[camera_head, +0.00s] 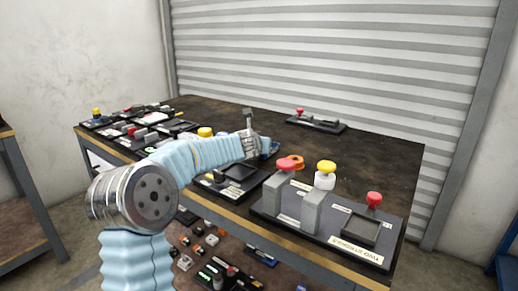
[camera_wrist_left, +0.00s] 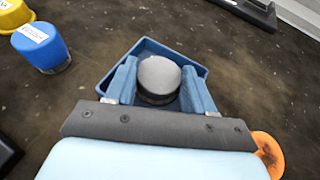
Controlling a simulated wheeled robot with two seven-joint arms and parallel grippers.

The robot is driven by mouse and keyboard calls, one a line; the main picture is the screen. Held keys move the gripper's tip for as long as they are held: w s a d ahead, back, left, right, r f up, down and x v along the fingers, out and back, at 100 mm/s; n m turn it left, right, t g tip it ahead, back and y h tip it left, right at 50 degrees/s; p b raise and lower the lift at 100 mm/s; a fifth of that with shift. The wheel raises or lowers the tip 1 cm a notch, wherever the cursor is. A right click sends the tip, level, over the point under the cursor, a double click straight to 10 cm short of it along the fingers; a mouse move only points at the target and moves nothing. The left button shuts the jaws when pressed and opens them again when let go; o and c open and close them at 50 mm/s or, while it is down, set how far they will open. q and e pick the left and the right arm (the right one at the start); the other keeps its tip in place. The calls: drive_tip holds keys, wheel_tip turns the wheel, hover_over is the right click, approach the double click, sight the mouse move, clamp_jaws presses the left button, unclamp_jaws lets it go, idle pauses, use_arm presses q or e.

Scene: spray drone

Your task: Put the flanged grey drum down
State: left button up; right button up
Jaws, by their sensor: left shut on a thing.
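The flanged grey drum (camera_wrist_left: 159,75) shows in the left wrist view as a round pale grey top over a darker body. It sits between the two blue fingers of my left gripper (camera_wrist_left: 160,88), which is shut on it. A blue square-sided tray (camera_wrist_left: 160,45) lies around or under the drum; I cannot tell whether the drum touches its floor. In the head view my left gripper (camera_head: 262,147) is low over the middle of the dark table, and the drum is hidden there. My right gripper is not in view.
A board with grey blocks (camera_head: 312,212) and red and yellow knobs stands at the front right of the table (camera_head: 370,150). Several boards crowd the left end. A black board (camera_head: 316,124) lies at the back.

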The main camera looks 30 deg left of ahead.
use_arm(q)
drive_tip(key=shift+f+b, duration=0.45)
drive_tip(key=shift+f, duration=0.1)
drive_tip(key=o, duration=1)
drive_tip(key=shift+d+f, duration=0.1)
drive_tip(key=shift+f, duration=0.05)
drive_tip(key=shift+o, duration=0.2)
drive_tip(key=shift+r+p, duration=0.5)
drive_tip(key=shift+p, duration=0.05)
drive_tip(key=v, duration=1.2)
drive_tip(key=shift+r, duration=0.25)
